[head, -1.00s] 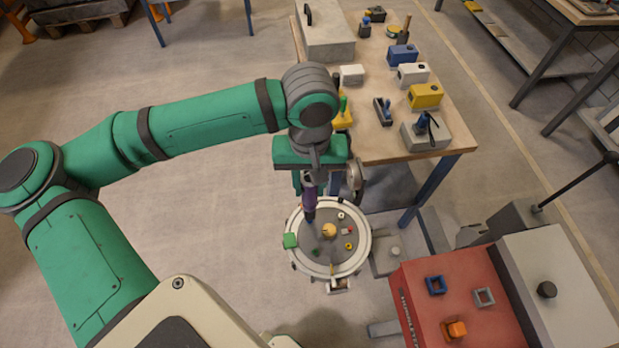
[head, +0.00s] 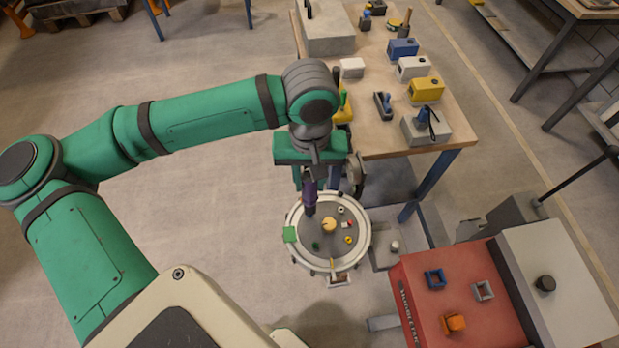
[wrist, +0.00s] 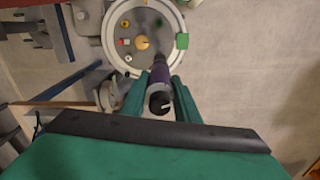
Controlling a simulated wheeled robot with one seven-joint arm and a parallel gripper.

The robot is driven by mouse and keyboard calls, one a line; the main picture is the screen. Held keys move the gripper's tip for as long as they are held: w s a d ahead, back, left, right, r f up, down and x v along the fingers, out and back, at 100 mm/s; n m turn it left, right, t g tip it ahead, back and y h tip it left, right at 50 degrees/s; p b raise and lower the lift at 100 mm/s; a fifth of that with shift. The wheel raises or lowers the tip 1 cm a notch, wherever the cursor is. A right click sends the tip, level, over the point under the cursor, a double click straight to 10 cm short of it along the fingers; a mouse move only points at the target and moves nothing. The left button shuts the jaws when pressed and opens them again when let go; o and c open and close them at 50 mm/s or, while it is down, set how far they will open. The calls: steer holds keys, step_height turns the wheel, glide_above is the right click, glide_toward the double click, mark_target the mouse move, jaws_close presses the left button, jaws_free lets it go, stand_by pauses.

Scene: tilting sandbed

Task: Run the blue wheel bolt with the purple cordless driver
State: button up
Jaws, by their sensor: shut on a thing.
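My gripper (head: 309,179) points down over the round dish-like wheel (head: 364,237) and is shut on the purple cordless driver (head: 310,195). In the wrist view, the driver (wrist: 160,72) sits between the two green fingers, its nose towards the wheel (wrist: 111,45). The driver's dark tip is over the left part of the grey bed, left of a yellow-orange round piece (head: 329,225). I cannot make out the blue bolt now; the driver may hide it. Whether the tip touches anything cannot be told.
The wheel also carries a green block (head: 290,235) on its left rim and several small coloured pieces. A wooden bench (head: 380,140) with several boxes stands behind. A red cabinet (head: 460,285) is at the right front. Floor left of the wheel is clear.

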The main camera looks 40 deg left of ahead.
steer(key=shift+f, duration=0.6)
stand_by(1.2)
steer(key=shift+r, duration=3.05)
steer(key=shift+f, duration=0.15)
